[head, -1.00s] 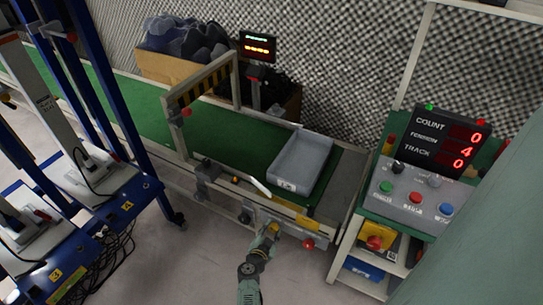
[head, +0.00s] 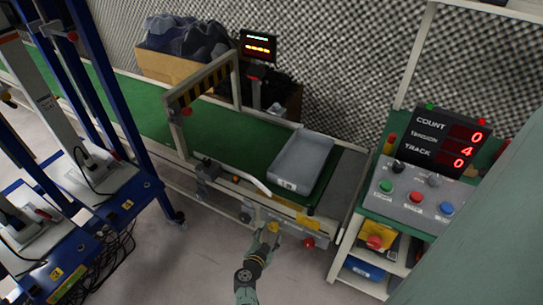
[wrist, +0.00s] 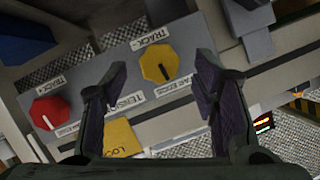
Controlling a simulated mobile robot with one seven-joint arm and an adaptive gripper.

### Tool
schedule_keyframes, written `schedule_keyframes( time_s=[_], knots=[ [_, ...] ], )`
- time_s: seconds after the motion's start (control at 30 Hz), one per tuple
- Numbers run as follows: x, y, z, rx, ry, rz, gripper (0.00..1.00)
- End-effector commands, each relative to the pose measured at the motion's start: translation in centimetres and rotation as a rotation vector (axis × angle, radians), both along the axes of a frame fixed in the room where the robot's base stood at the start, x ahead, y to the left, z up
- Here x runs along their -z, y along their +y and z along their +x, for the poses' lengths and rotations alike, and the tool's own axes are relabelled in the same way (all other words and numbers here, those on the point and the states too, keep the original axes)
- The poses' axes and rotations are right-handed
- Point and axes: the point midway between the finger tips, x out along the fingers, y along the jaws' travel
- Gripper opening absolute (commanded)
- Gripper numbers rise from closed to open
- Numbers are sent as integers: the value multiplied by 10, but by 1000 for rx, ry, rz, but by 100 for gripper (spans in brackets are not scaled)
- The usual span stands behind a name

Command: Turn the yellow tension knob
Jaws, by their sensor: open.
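The yellow tension knob (wrist: 158,62) is an octagonal dial with a dark pointer line, on a grey panel (wrist: 100,75) with printed labels. It shows small in the head view (head: 274,227) on the conveyor's front side. My gripper (wrist: 161,84) is open, its dark fingers to the left and right of the knob in the wrist view. The jaws look empty, and I cannot tell how far short of the knob the fingertips are. In the head view my gripper (head: 267,239) is just below the knob.
A red knob (wrist: 48,111) and a yellow tag (wrist: 121,137) are beside the yellow knob. A grey tray (head: 302,160) sits on the green belt (head: 235,143). The display (head: 440,140) reads count 0, tension 4, track 0. A control stand is at right.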

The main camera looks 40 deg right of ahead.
Motion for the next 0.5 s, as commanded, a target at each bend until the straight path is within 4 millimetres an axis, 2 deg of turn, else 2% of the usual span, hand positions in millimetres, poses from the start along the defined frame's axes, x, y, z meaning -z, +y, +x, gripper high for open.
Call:
schedule_keyframes(
  time_s=[0.2,0.5],
  knots=[
    [-12,27,-17,-1,0,0,54],
    [-16,35,-22,0,0,0,54]
  ],
)
